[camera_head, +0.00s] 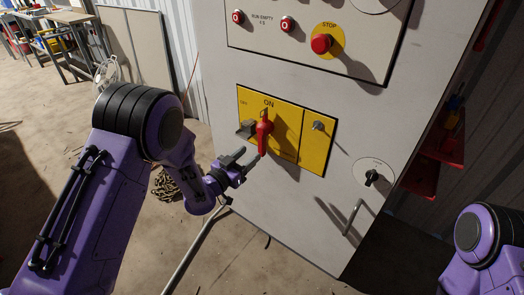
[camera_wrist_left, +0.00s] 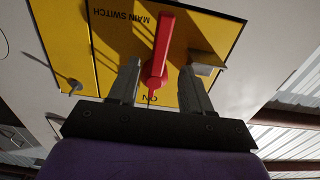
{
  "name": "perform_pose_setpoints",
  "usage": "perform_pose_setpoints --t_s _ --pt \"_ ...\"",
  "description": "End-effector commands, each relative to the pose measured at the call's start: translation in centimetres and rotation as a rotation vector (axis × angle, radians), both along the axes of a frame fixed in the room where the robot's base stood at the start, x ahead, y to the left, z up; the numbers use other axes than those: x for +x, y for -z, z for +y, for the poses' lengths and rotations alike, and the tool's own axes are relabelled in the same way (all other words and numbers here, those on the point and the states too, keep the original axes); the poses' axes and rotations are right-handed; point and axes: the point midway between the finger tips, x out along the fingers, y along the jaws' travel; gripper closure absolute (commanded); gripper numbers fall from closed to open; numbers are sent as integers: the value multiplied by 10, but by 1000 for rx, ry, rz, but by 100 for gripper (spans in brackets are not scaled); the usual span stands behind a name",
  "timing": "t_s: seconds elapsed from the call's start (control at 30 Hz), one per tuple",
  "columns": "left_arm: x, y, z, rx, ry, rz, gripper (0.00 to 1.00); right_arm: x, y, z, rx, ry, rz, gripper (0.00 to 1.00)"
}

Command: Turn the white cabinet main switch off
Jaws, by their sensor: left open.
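The white cabinet (camera_head: 225,75) has a yellow main switch panel (camera_head: 316,152) on its front. The red switch handle (camera_head: 265,128) stands upright below the "ON" mark. My left gripper (camera_head: 248,162) is open and empty, just below and to the left of the handle. In the left wrist view, the red handle (camera_wrist_left: 163,45) appears upside down, with its end near "ON" lying between the lines of my two open fingers (camera_wrist_left: 160,72). I cannot tell whether a finger touches it. My right gripper is out of view; only part of my right arm shows.
A grey block (camera_head: 246,129) juts out left of the handle and a small knob (camera_head: 318,126) right of it. A red stop button (camera_head: 321,43) is above. A black rotary knob (camera_head: 372,178) and a bar handle (camera_head: 352,217) are lower right.

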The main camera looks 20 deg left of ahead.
Motion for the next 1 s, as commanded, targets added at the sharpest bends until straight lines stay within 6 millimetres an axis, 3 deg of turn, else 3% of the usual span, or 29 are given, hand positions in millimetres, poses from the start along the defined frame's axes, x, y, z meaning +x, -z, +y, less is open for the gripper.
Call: perform_pose_setpoints --t_s 0.3,0.47,0.7,0.83,0.87,1.0 --pt "62 0 -23 -1 -1 1 51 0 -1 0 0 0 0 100" --pt "74 1 -27 -1 -2 4 51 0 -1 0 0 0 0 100" --pt "75 1 -27 -1 -2 5 51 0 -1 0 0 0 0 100" --pt "75 1 -27 -1 -2 5 93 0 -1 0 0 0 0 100" --pt "75 1 -27 -1 -2 6 100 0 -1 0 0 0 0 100" --pt "75 1 -27 -2 -2 6 100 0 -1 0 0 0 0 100"
